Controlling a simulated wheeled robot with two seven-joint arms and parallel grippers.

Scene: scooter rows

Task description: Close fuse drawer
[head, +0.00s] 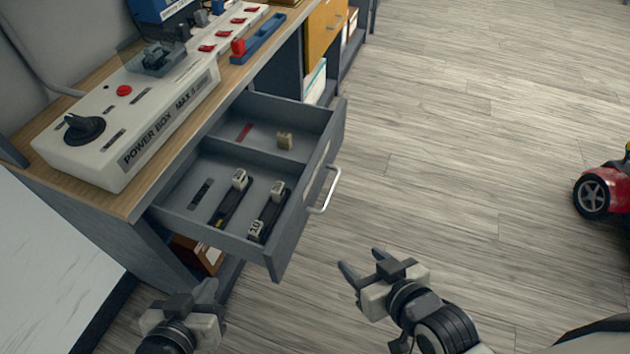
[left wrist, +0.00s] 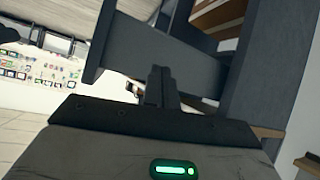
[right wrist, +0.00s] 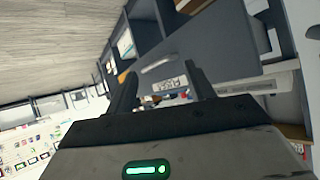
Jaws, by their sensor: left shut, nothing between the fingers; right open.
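The fuse drawer (head: 292,232) is pulled out of the grey workbench in the head view. Its front faces right and carries a silver handle (head: 325,192). Inside lie two dark fuses with light ends (head: 232,198) and a small tan block (head: 285,141). My left gripper (head: 190,297) is shut and empty, below and left of the drawer's near corner. My right gripper (head: 367,272) is open and empty, out in front of the drawer and apart from the handle. The right wrist view shows the drawer front with its handle (right wrist: 160,64) and a label beyond the fingers.
A white power box (head: 120,120) with a black knob and a red button stands on the wooden bench top. A yellow cabinet door (head: 325,25) is beyond the drawer. A red scooter (head: 606,185) stands at the far right. The floor between is clear.

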